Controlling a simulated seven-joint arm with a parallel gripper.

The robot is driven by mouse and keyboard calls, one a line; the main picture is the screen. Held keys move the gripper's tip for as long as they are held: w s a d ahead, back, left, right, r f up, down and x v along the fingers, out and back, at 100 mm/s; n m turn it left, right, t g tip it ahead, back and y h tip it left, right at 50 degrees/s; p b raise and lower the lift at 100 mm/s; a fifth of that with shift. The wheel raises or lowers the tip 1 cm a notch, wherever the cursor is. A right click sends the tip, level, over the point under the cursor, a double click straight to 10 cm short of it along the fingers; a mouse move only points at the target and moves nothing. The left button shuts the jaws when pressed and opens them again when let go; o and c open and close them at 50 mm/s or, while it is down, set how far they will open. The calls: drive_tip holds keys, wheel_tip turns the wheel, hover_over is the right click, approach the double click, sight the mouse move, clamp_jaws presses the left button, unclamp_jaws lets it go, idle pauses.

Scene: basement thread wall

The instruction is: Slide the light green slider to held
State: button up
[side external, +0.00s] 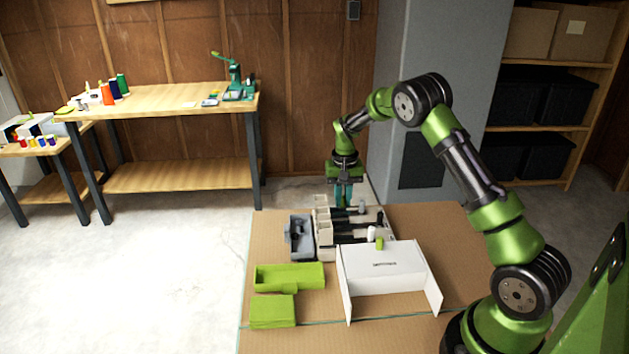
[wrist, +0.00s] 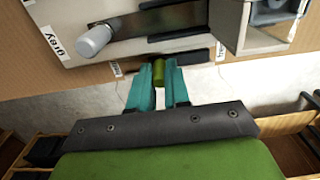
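My gripper (side external: 343,192) points down at the far edge of the slider panel (side external: 325,240). In the wrist view its teal fingers (wrist: 158,84) are on both sides of a green knob (wrist: 158,72), with no clear gap, and look shut on it. The knob is at a dark slot (wrist: 190,57) along the panel's edge, with small labels at both ends that I cannot read fully. In the side view the fingers hide this knob. A light green knob (side external: 379,243) shows at the panel's near side, behind the white box. I cannot tell for certain which knob is the task's slider.
A grey knob (wrist: 94,41) on a metal bar lies beside my fingers. A white knob (side external: 371,233) is further forward. A white open-fronted box (side external: 385,268), a light green tray (side external: 289,276), a green block (side external: 272,311) and a grey holder (side external: 300,237) are nearby.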

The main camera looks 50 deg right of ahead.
drive_tip(key=shift+s+d, duration=1.1)
clamp_jaws()
drive_tip(key=o, duration=0.8)
unclamp_jaws()
drive_tip(key=shift+c, duration=0.2)
wheel_tip(320, 180, up, 6)
drive_tip(key=shift+r, duration=2.05)
